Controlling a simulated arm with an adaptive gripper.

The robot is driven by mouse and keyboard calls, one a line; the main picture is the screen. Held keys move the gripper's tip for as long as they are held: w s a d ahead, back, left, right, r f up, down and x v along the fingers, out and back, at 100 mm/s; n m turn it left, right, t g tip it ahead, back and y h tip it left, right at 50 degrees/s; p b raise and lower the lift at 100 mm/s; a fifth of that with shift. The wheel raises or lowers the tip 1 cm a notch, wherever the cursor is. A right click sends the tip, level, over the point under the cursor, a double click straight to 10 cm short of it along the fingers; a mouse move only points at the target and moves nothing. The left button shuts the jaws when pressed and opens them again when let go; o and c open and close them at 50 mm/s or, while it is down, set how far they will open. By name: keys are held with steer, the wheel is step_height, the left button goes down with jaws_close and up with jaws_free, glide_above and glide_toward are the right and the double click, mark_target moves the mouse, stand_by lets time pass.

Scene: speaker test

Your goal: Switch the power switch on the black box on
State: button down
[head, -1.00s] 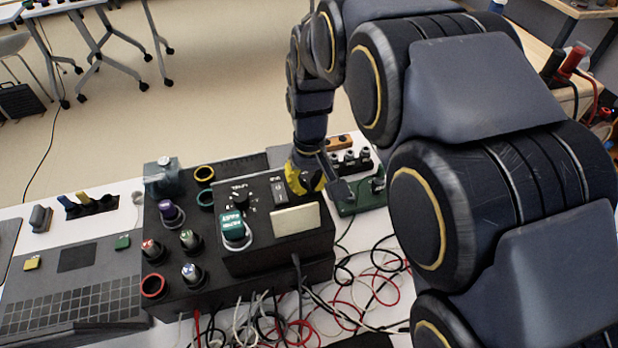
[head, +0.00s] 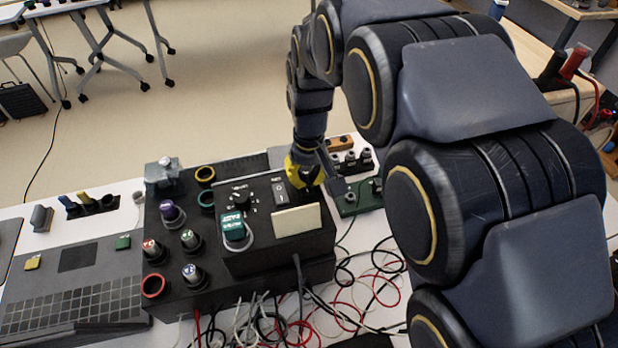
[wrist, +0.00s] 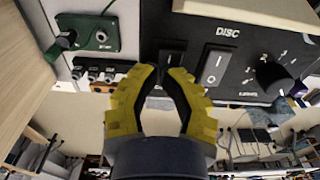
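The black box (head: 262,262) stands on the table in the head view, with a raised control panel on top. A rocker switch marked I and O (head: 280,193) is on the panel; it also shows under the DISC label in the wrist view (wrist: 213,70). A second dark switch-like part (wrist: 171,56) is left of it in the wrist view, partly behind my fingertips. My gripper (wrist: 166,70) has yellow fingers, partly open with a narrow gap between the tips. In the head view my gripper (head: 304,178) is over the panel's back right corner. Contact cannot be told.
A dial (head: 241,197), a teal switch (head: 233,226) and a pale plate (head: 297,219) are on the panel. Several knobs stand to the left. A green board (head: 357,197) lies right of the box. Loose cables (head: 365,285) spread in front.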

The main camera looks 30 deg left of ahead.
step_height(320, 180, up, 14)
steer(key=w+a, duration=0.1)
steer(key=shift+w+a, duration=0.15)
steer(key=shift+w, duration=0.05)
stand_by(0.3)
steer(key=shift+f, duration=0.1)
steer(key=shift+s+d+r+g+h, duration=0.35)
steer(key=shift+s+d+g+h, duration=0.1)
steer(key=shift+g+h, duration=0.35)
steer(key=shift+f, duration=0.1)
steer(key=f, duration=0.4)
steer(key=s+d+f, duration=0.1)
steer(key=f, duration=0.8)
steer(key=shift+s+d+f, duration=0.15)
steer(key=shift+s+f, duration=0.05)
steer(key=shift+f, duration=0.15)
